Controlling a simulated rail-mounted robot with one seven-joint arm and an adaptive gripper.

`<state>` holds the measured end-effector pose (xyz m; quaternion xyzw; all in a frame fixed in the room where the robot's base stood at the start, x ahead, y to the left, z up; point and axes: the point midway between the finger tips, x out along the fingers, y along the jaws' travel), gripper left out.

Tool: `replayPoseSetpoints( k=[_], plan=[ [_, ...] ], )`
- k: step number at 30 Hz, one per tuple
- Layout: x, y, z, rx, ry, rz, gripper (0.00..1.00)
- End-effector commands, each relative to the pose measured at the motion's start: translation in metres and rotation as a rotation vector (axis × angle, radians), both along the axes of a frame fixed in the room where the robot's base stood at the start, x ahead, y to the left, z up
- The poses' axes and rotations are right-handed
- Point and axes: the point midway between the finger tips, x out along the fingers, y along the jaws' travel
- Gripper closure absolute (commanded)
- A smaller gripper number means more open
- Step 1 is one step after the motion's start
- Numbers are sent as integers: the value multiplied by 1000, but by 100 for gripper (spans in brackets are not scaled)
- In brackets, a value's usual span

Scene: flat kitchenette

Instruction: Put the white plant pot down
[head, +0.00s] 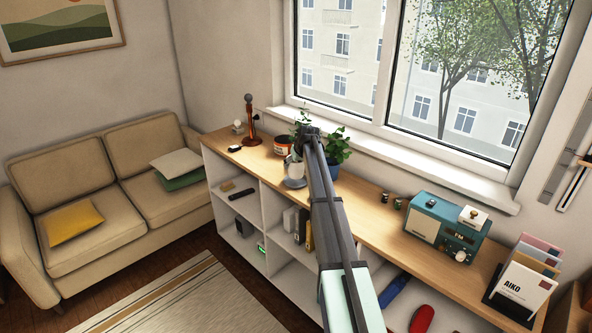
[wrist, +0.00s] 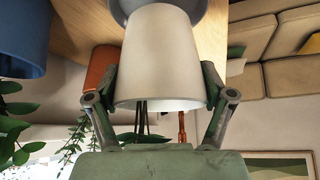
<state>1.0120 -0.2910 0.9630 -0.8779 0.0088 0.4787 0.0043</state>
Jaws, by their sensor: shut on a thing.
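My gripper (wrist: 160,80) is shut on the white plant pot (wrist: 160,45), with one finger on each side of it. The wrist picture is upside down, so the pot is upright with its wide rim at the bottom of the picture. A grey round dish (wrist: 203,14) lies at the pot's base; I cannot tell whether they touch. In the head view the pot (head: 295,170) is partly hidden by my arm and sits over the dish (head: 293,183) at the shelf top's front edge.
The wooden shelf top (head: 375,205) also holds a terracotta pot (head: 282,147), a blue pot with a leafy plant (head: 338,152), a red-brown stand (head: 250,125) and a teal radio (head: 442,225). The window is behind and a sofa (head: 110,180) is at left.

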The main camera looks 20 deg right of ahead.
Motion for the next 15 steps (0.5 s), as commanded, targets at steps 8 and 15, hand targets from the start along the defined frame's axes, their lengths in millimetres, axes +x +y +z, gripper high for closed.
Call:
replayPoseSetpoints(
  k=[8, 15],
  plan=[
    [0, 0, -30, 0, -2, 0, 71],
    [0, 0, -32, 0, -2, 0, 71]
  ],
)
